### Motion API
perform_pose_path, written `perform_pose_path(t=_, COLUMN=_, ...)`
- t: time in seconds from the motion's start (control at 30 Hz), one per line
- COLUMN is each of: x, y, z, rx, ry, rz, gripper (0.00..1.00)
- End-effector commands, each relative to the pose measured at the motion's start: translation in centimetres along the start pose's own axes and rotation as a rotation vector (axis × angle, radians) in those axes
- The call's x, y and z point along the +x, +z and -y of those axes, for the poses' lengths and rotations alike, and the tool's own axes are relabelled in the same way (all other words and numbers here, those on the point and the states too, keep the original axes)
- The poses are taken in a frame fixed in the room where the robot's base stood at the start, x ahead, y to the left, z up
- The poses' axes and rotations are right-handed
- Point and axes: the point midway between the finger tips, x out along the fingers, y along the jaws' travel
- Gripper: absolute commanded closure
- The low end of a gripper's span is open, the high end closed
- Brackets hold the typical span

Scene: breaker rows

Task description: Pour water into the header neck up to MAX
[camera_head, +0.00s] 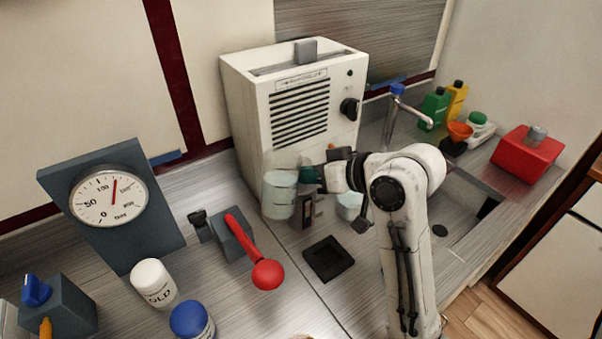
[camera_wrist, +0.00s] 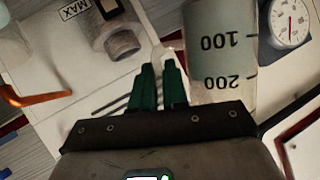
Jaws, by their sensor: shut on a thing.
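A clear measuring jug (camera_head: 279,197) with a pale tint is nearly upright in front of the white cabinet in the head view. In the wrist view the jug (camera_wrist: 222,50) shows upside-down 100 and 200 marks. My gripper (camera_head: 312,175) is at its right side; its green fingers (camera_wrist: 161,80) are shut on a pale piece beside the jug, seemingly its handle. A MAX label (camera_wrist: 74,9) is at the top left of the wrist view, next to a short grey cylinder (camera_wrist: 121,42), which may be the header neck. The water level is unclear.
The white cabinet (camera_head: 240,110) has a black knob (camera_head: 349,109). A dial gauge (camera_head: 110,198), red-handled lever (camera_head: 250,255), white jar (camera_head: 153,283) and black square tray (camera_head: 328,259) are nearby.

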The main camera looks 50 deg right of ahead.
Motion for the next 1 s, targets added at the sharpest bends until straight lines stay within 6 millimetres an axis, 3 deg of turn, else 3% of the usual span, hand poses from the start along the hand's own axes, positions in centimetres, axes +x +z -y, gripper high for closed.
perform_pose_path(t=0.33, x=-0.5, y=-1.4, z=-0.5, rx=0.151, ry=-0.064, rz=0.055, gripper=1.00)
perform_pose_path(t=1.0, x=0.1, y=-0.8, z=-1.3, rx=0.288, ry=-0.132, rz=0.106, gripper=1.00)
